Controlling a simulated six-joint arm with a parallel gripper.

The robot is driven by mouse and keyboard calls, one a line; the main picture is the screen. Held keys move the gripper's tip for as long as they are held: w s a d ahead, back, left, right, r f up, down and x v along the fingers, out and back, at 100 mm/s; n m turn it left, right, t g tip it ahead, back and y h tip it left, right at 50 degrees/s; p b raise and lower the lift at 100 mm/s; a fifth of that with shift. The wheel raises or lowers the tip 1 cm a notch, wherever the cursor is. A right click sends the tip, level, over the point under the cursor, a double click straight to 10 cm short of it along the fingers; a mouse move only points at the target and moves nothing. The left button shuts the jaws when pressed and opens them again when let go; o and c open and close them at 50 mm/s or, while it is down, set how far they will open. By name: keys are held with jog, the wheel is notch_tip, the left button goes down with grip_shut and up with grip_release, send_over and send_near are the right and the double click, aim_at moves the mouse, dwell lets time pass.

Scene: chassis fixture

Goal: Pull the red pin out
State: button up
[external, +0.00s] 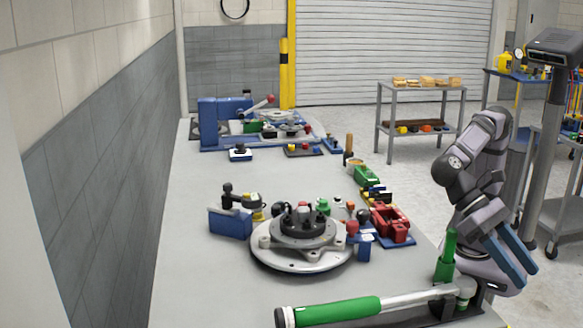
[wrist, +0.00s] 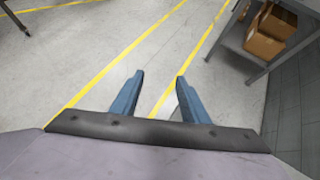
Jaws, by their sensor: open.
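A round metal chassis fixture (external: 275,262) with a dark hub stands on the bench. A small red piece (external: 303,205) shows at the top of the hub. A red knob (external: 352,228) stands at the fixture's right side. I cannot tell which of these is the red pin. My gripper (external: 526,277) is at the right, off the bench's edge and well apart from the fixture, with its fingers pointing down. In the wrist view my gripper (wrist: 159,76) is open and empty, over the floor. No red pin shows in that view.
A green-handled tool (external: 340,311) lies along the bench's front, and a green upright piece (external: 446,262) stands near my arm. A red block (external: 388,222) is right of the fixture. A blue clamp station (external: 222,124) stands behind. The bench's left side is clear.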

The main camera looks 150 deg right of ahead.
jog(key=w+d+r+m+t+h+p, duration=0.1)
jog(key=w+d+r+t+p, duration=0.3)
jog(key=w+d+r+p, duration=0.35)
jog(key=m+g+h+p, duration=0.3)
jog(key=m+h+p, duration=0.55)
jog(key=p, duration=1.05)
send_near(353, 222)
jog(key=w, duration=0.1)
jog(key=shift+d+f+m+g+y, duration=0.25)
jog(key=shift+f+g+y, duration=0.05)
jog(key=shift+f+y, duration=0.2)
jog(key=shift+p+x, duration=0.8)
jog(key=shift+x, duration=2.85)
jog(key=shift+c, duration=0.6)
